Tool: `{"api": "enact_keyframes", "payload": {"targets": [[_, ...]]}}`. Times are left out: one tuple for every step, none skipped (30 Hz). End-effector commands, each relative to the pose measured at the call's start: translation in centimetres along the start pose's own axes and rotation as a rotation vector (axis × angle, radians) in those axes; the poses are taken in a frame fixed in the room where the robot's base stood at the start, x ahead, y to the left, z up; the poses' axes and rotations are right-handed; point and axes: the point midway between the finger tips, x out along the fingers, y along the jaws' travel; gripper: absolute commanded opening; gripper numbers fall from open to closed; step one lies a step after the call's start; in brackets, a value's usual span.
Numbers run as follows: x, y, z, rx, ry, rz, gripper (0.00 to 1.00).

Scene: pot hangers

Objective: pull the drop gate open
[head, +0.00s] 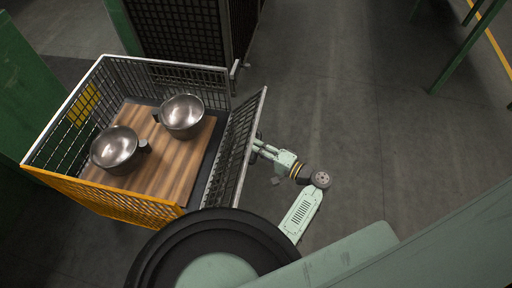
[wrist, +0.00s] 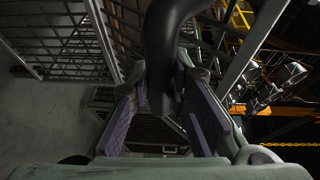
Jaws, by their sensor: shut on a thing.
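The drop gate (head: 234,150) is a grey mesh panel in a metal frame on the right side of a wire cage cart (head: 134,212). It leans outward to the right, its top edge away from the cart. My gripper (head: 256,146) is at the outer face of the gate, near its middle, partly hidden at the fingertips. In the wrist view, my gripper's purple-padded fingers (wrist: 163,108) are closed around a dark curved handle (wrist: 168,40). The exact contact is dark and hard to see.
Two metal pots (head: 182,115) (head: 117,148) stand on a wooden board (head: 160,178) inside the cart. A dark mesh rack (head: 190,28) stands behind the cart, and a green post (head: 20,90) at the left. The floor right of my arm is open.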

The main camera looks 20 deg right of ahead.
Motion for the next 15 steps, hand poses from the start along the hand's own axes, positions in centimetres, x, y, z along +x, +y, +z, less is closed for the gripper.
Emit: {"api": "enact_keyframes", "payload": {"targets": [[0.14,0.48,0.1,0.005,-0.003,0.006,0.0],[0.14,0.51,0.1,0.005,-0.003,0.006,0.0],[0.14,0.53,0.1,0.005,-0.003,0.006,0.0],[0.14,0.54,0.11,0.005,-0.003,0.007,0.0],[0.14,0.54,0.11,0.005,-0.004,0.007,0.0],[0.15,0.54,0.12,0.005,-0.004,0.007,0.0],[0.16,0.54,0.12,0.005,-0.004,0.007,0.0],[0.17,0.54,0.13,0.005,-0.004,0.007,0.0],[0.18,0.54,0.14,0.005,-0.005,0.007,0.0],[0.19,0.54,0.14,0.005,-0.005,0.007,0.0],[0.2,0.54,0.15,0.005,-0.005,0.007,0.0],[0.21,0.54,0.15,0.005,-0.006,0.007,0.0],[0.22,0.54,0.16,0.005,-0.006,0.007,0.0],[0.23,0.54,0.17,0.005,-0.006,0.007,0.0],[0.24,0.54,0.18,0.005,-0.007,0.007,0.2]]}}
